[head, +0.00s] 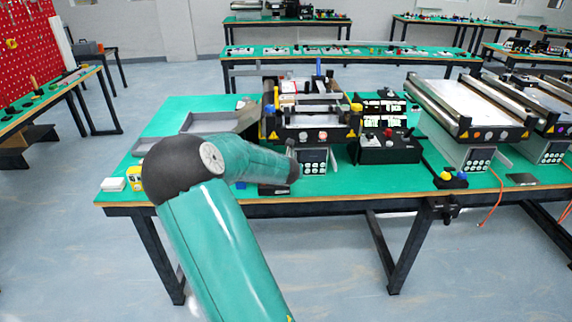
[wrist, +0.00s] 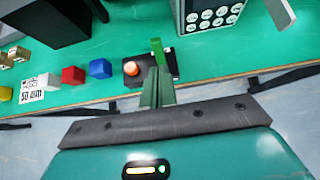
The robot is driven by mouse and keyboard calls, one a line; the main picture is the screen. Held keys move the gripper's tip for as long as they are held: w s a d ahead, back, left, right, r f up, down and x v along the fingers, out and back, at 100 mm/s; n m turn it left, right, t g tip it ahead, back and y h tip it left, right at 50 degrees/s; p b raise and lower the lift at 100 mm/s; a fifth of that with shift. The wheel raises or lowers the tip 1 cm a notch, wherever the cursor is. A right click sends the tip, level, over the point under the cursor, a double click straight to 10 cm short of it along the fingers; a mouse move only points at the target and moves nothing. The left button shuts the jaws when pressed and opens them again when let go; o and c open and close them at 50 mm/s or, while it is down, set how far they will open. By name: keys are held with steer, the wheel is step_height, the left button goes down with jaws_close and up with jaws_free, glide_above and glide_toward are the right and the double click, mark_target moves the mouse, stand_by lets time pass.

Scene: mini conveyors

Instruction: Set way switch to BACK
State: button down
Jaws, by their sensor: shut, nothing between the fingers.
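In the wrist view, my gripper (wrist: 157,45) points at a small black box (wrist: 172,68) near the table edge. Its fingers are together with nothing between them. An orange round knob (wrist: 131,68) shows on the box just left of the fingers, apart from them. The fingers cover the middle of the box, and I cannot tell whether they touch it. No switch label or BACK mark is readable, so I cannot tell which control is the way switch. In the head view, my arm's end hides the fingers; a dark box (head: 274,189) shows below it.
A black control box (head: 389,151) and a conveyor (head: 470,98) stand at right. The green table (head: 205,105) has some free room.

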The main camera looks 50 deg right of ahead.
steer(key=s+a+r, duration=0.3)
steer(key=r, duration=0.4)
steer(key=shift+a+r, duration=0.35)
stand_by(0.4)
steer(key=s+a+r+m+y, duration=0.1)
steer(key=a+r+m, duration=0.2)
steer(key=a+m, duration=0.6)
steer(key=a+r+m+y, duration=0.1)
steer(key=a+r+m, duration=0.3)
steer(key=a+m, duration=0.55)
steer(key=s+a+m+y, duration=0.2)
steer(key=s+a, duration=0.2)
steer(key=a, duration=0.5)
steer(key=s+a+r+m+y, duration=0.1)
steer(key=s+a+m+y, duration=0.1)
steer(key=s+a, duration=0.3)
steer(key=s+a+m+g+y, duration=0.1)
steer(key=s+a+m, duration=0.2)
steer(key=a, duration=1)
steer(key=shift+s+a+r+m+y, duration=0.2)
steer(key=shift+s+r+m+y, duration=0.2)
steer(key=shift+s, duration=0.55)
steer(key=shift+d, duration=0.15)
